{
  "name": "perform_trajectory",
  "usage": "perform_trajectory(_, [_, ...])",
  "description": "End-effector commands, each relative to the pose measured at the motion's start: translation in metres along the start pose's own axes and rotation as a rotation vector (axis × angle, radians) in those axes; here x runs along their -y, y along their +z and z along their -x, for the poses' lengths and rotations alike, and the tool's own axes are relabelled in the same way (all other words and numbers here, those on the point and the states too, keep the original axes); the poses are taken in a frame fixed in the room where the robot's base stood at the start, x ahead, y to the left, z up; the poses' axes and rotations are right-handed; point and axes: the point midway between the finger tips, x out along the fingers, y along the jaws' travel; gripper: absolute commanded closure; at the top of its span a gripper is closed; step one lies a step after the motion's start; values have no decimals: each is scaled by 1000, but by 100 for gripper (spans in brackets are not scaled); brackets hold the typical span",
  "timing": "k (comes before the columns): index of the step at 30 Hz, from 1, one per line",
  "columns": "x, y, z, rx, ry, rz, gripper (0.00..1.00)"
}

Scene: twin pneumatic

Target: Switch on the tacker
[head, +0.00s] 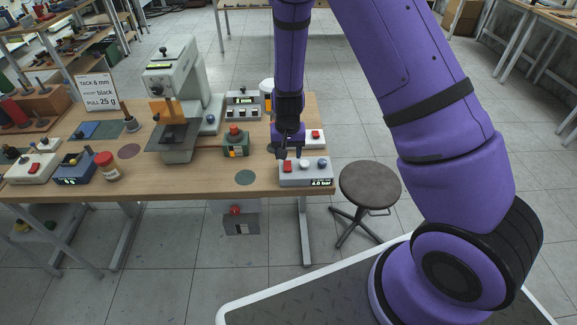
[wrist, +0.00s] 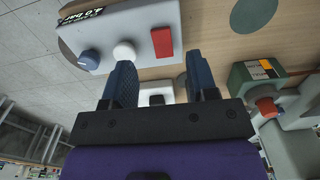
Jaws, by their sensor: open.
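The tacker appears to be the tall pale grey machine (head: 183,85) with an orange block at the back left of the table. A light grey control box (head: 306,172) at the table's front right edge has a red switch (head: 287,166), a white button (head: 304,164), a blue knob and a lit display reading about 4.0 bar. In the wrist view the same red switch (wrist: 162,42), white button (wrist: 124,52) and blue knob (wrist: 89,60) show. My gripper (head: 290,153) is open and empty over this box's back edge; its fingers (wrist: 158,62) point toward it. Contact cannot be told.
A green box with a red knob (head: 236,141) stands left of my gripper. A white box with a red button (head: 314,136) stands close behind it. A stool (head: 369,185) is right of the table (head: 205,184).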

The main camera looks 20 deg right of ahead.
Motion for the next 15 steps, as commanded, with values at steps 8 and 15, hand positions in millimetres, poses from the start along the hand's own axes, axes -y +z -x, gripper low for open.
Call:
perform_trajectory(8, [-1,0,-46,3,1,-3,47])
perform_trajectory(15, [0,0,-62,2,0,0,47])
